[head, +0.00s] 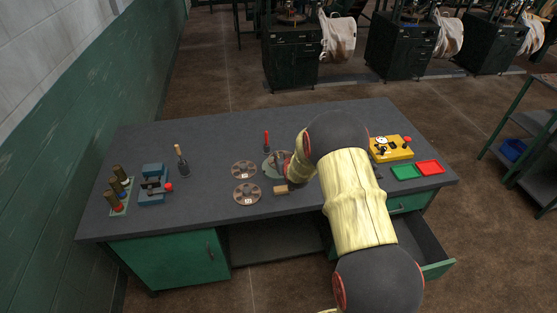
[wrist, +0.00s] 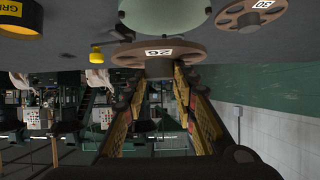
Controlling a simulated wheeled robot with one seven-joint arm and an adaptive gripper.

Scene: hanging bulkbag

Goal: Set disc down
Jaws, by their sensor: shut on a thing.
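My gripper (wrist: 160,72) is shut on a brown disc (wrist: 135,54) with a white label reading 26. In the wrist view, which is upside down, the disc lies across the fingertips with a pale green round part (wrist: 165,12) close by it. In the head view my gripper (head: 284,168) is low over the bench, by a pale grey-green round base (head: 267,167); my arm hides part of this. Whether the held disc touches the base or bench I cannot tell. Two more brown discs (head: 244,169) (head: 246,186) lie on the bench to the left.
A red-handled tool (head: 266,141) stands behind, and a small wooden block (head: 281,190) lies in front. A yellow dial device (head: 383,154), green tray (head: 405,172) and red tray (head: 430,167) are right. A drawer (head: 438,268) stands open.

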